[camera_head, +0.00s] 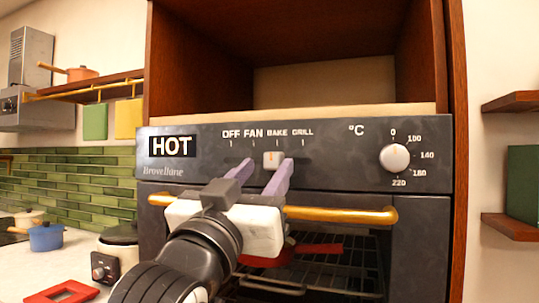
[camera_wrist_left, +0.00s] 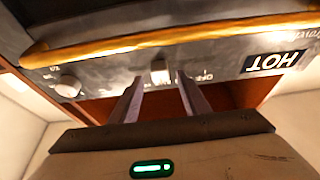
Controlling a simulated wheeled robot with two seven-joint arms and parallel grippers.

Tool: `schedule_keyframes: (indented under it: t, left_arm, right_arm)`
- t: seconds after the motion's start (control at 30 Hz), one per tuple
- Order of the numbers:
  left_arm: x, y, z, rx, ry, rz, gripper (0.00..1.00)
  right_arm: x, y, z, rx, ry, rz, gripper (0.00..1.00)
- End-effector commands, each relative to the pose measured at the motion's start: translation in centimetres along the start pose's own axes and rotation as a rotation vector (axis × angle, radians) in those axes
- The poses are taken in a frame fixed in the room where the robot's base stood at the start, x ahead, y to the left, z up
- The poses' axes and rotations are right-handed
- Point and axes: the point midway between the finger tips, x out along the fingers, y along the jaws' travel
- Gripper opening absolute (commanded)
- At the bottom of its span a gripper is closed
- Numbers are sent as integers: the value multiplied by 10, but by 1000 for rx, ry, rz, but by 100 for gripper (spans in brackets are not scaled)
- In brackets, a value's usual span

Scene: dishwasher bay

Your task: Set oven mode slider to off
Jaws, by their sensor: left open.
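The oven mode slider (camera_head: 272,160) is a small pale knob with an orange mark. It sits on the dark control panel (camera_head: 330,160) below the BAKE label, right of OFF and FAN. My left gripper (camera_head: 260,174) is open, its purple-grey fingers pointing up at the panel, just below and around the slider in the picture. In the left wrist view the slider (camera_wrist_left: 159,72) shows between the open fingertips (camera_wrist_left: 159,80); I cannot tell whether either finger touches it. Nothing is held. My right gripper is not in view.
A golden oven handle (camera_head: 345,215) runs below the panel, close to my left gripper. A round temperature knob (camera_head: 395,157) is at the panel's right. An open wooden cabinet space (camera_head: 310,80) is above. A counter with a blue pot (camera_head: 46,237) is at left.

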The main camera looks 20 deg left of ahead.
Motion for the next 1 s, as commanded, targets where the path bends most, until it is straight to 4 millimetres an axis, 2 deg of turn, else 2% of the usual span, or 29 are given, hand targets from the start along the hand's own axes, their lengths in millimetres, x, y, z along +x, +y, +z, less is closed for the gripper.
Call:
schedule_keyframes:
  t: [0.1, 0.2, 0.57, 0.8, 1.0]
  left_arm:
    - [18, 0, -1, 0, -1, 0, 42]
    - [26, 0, -1, 0, 0, 0, 42]
    - [31, 0, 0, 0, 1, 0, 42]
    - [30, 0, 0, 0, 0, 0, 2]
    - [31, 0, 0, -1, 0, 2, 0]
  right_arm:
    - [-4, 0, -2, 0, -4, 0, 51]
    - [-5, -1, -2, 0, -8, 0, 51]
    - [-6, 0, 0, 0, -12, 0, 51]
    - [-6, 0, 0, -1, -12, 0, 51]
    - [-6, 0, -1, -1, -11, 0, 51]
